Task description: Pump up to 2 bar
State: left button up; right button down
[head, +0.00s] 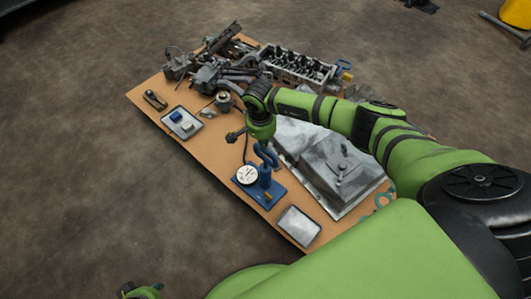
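A blue hand pump (265,178) with a blue loop handle stands upright on a blue base near the front edge of the bench. A round white pressure gauge (246,174) sits at its left; its needle reading is too small to tell. My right arm reaches in from the right across the bench. My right gripper (235,134) is small and dark at its end, above and left of the pump handle and apart from it in the picture. Its fingers are too small to tell open from shut. Only green parts of my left arm show at the bottom edge; its gripper is not visible.
The brown workbench (217,160) holds a cylinder head (296,65) and metal parts at the back. A grey tray (182,123) with small blocks is at left, an empty tray (299,226) at the front. A large metal cover (335,165) lies right of the pump.

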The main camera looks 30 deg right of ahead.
aim_at(264, 152)
pick_arm(q)
notch_tip(264, 152, up, 7)
jog(key=b, duration=0.2)
jog(key=shift+s+a, duration=0.15)
jog(key=shift+s, duration=0.2)
pick_arm(e)
jog(key=shift+w+d+f, duration=0.1)
jog(key=shift+d+f, duration=0.05)
jog(key=shift+f, duration=1.5)
